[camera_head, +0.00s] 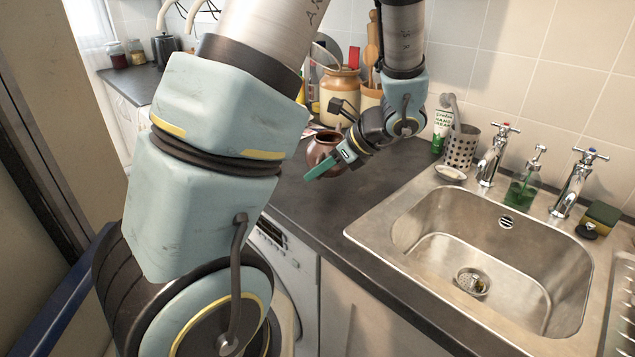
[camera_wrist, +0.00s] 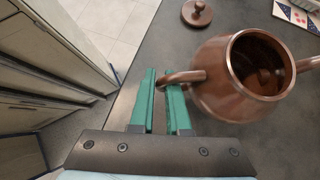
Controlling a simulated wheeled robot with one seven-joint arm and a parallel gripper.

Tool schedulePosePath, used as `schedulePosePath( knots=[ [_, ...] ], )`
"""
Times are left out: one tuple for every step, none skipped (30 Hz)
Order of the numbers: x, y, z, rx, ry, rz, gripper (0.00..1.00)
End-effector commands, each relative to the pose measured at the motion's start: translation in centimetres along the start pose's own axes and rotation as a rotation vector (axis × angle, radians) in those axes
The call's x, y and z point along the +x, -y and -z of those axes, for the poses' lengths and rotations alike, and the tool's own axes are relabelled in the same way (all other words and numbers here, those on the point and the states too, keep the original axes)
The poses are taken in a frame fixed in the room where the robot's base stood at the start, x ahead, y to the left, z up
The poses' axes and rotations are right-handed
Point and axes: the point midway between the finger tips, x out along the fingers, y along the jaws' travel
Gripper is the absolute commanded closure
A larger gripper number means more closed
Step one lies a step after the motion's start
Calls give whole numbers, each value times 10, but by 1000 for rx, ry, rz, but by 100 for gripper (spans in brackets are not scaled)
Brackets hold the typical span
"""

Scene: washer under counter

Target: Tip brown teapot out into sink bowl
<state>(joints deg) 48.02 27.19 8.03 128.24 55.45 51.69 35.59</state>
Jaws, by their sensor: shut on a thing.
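The brown teapot (camera_head: 322,146) is at my gripper above or on the dark counter, left of the sink. In the wrist view the teapot (camera_wrist: 222,95) is glossy brown, with its lid off and its round mouth open towards the camera. The gripper (camera_head: 330,164) also shows in the head view. The brown lid (camera_wrist: 197,13) lies apart on the counter. The steel sink bowl (camera_head: 440,244) is empty apart from its drain strainer. I cannot tell whether the teapot touches the counter.
Two taps (camera_head: 492,156), a green soap bottle (camera_head: 523,186), a steel utensil holder (camera_head: 462,146) and a sponge (camera_head: 602,214) stand behind the sink. Tan jars (camera_head: 340,92) stand behind the gripper. The counter (camera_head: 360,205) between teapot and sink is clear.

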Motion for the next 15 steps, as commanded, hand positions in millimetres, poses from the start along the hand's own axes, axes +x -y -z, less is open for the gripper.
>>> schedulePosePath(
  knots=[
    [-4, 0, -4, -3, -1, 3, 100],
    [-6, 1, -6, -4, 0, 4, 100],
    [-9, 1, -9, -4, 1, 3, 100],
    [-11, 0, -11, -4, 0, 3, 100],
    [-13, 0, -13, -4, 0, 3, 100],
    [-16, 0, -16, -4, 0, 3, 100],
    [-18, 0, -18, -4, 0, 3, 100],
    [-19, 0, -20, -3, 1, 2, 100],
    [-22, -1, -22, -3, 0, 3, 100],
    [-23, 0, -23, -3, 0, 3, 100],
    [-25, 0, -25, -3, 0, 3, 100],
    [-26, -1, -27, -2, 0, 2, 100],
    [-28, -1, -28, -2, 1, 2, 100],
    [-29, -1, -29, -3, 1, 1, 100],
    [-31, -1, -31, -3, 1, 2, 100]
  ],
)
